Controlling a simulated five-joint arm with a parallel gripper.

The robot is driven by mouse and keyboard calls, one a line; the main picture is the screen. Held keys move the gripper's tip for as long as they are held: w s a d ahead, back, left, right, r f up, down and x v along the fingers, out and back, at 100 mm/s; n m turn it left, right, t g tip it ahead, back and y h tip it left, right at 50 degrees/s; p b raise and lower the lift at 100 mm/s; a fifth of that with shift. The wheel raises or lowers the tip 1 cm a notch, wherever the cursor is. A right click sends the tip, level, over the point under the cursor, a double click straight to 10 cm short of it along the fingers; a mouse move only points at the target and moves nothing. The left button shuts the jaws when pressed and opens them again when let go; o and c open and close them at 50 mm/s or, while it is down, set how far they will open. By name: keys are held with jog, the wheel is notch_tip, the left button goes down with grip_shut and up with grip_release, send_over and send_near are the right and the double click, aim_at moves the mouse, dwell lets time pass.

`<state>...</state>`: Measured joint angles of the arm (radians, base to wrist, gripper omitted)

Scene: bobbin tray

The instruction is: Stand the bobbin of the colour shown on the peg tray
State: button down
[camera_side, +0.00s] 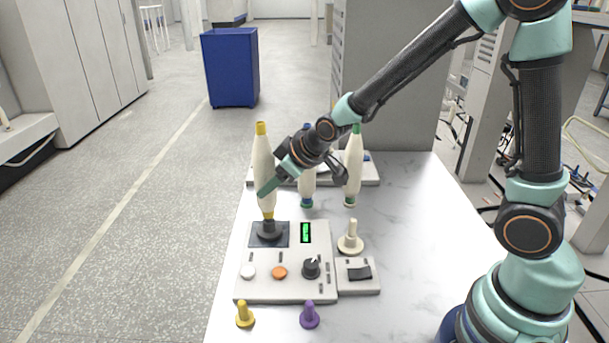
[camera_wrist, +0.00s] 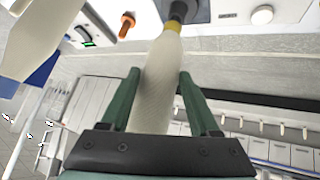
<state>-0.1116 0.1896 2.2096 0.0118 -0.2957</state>
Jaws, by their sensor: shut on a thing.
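In the side view a tall cream bobbin with yellow ends (camera_side: 262,150) stands nearly upright, leaning slightly. My gripper (camera_side: 272,187) is shut around its middle. In the wrist view the bobbin (camera_wrist: 157,85) runs between the two green fingers. Its yellow end meets or overlaps a black knob (camera_side: 269,230) on the panel; I cannot tell if they touch. A bobbin with blue ends (camera_side: 308,180) and a bobbin with green ends (camera_side: 353,168) stand to the right, the blue one partly behind my arm. A pale tray (camera_side: 371,177) lies behind them. A small display (camera_side: 306,232) glows green.
The grey panel (camera_side: 265,291) carries buttons and a dial. A switch box (camera_side: 358,287) and a cream peg-shaped piece (camera_side: 350,242) are at its right. Yellow (camera_side: 245,317) and purple (camera_side: 310,317) pieces stand in front. The table's right side is clear.

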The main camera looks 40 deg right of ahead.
jog(key=shift+f, duration=0.55)
dwell(0.4)
jog(key=shift+c, duration=0.2)
grip_release()
jog(key=shift+r, duration=0.1)
jog(key=s+d+r+m+g, duration=0.1)
jog(key=s+d+r+m, duration=0.1)
jog(key=s+r, duration=0.3)
jog(key=s+d+r+m+g, duration=0.1)
jog(key=s+r, duration=0.5)
jog(key=s, duration=0.7)
jog(key=shift+s+d+m+g+h, duration=0.4)
jog(key=shift+d+m, duration=0.4)
jog(key=shift+d, duration=0.35)
